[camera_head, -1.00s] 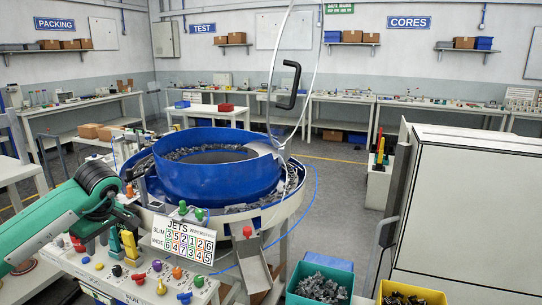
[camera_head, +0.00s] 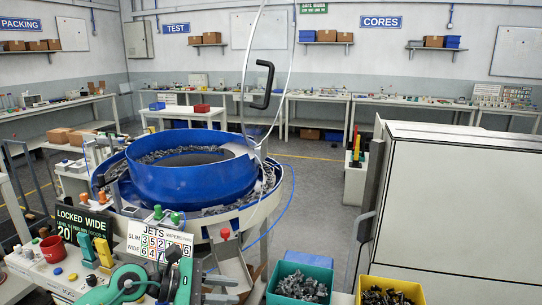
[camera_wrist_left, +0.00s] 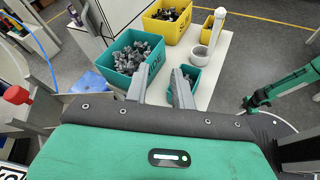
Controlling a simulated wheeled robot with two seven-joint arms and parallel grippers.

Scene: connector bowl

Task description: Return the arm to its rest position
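A green arm that looks like my right arm enters from the right of that view. Its dark gripper (camera_wrist_left: 251,104) is small, and its finger state is unclear. The right gripper is not visible in the head view.
The blue bowl feeder (camera_head: 190,182) stands beside the panel with coloured knobs. A teal bin (camera_head: 280,268) and a yellow bin (camera_head: 366,283) hold grey and dark parts. A white cabinet (camera_head: 460,205) stands at right. Open floor lies behind.

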